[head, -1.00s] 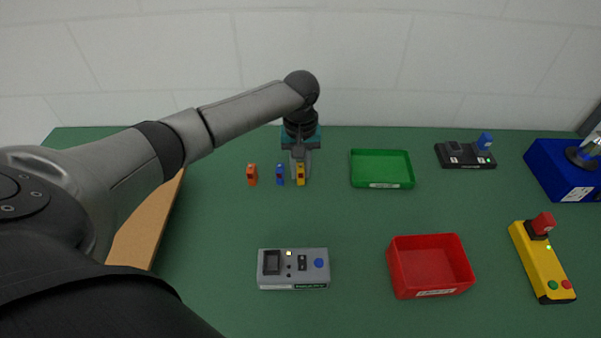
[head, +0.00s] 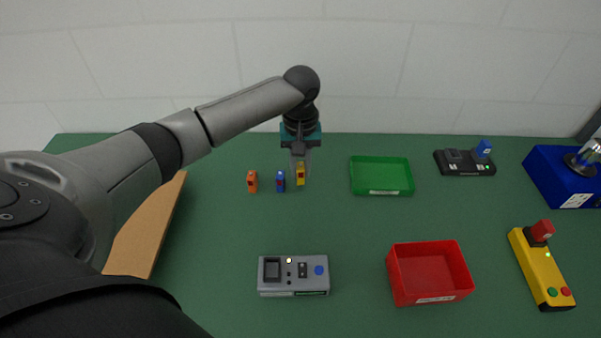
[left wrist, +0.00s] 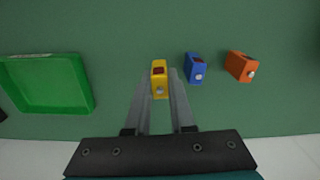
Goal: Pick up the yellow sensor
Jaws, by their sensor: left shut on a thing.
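The yellow sensor (head: 300,175), with a dark red patch on it, is between the fingers of my left gripper (head: 300,168), which is shut on it. It is held upright, a little above the green table. In the left wrist view the yellow sensor (left wrist: 159,80) sits between the two finger ends of the left gripper (left wrist: 160,92). A blue sensor (head: 280,182) stands just left of it in the head view, apart from the fingers. An orange sensor (head: 252,182) stands further left. My right gripper is not in view.
A green tray (head: 381,190) lies right of the gripper. A red bin (head: 429,293) and a grey device (head: 293,276) are nearer. A black device (head: 465,164), a blue box (head: 560,175) and a yellow button box (head: 541,268) stand at right. The middle table is clear.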

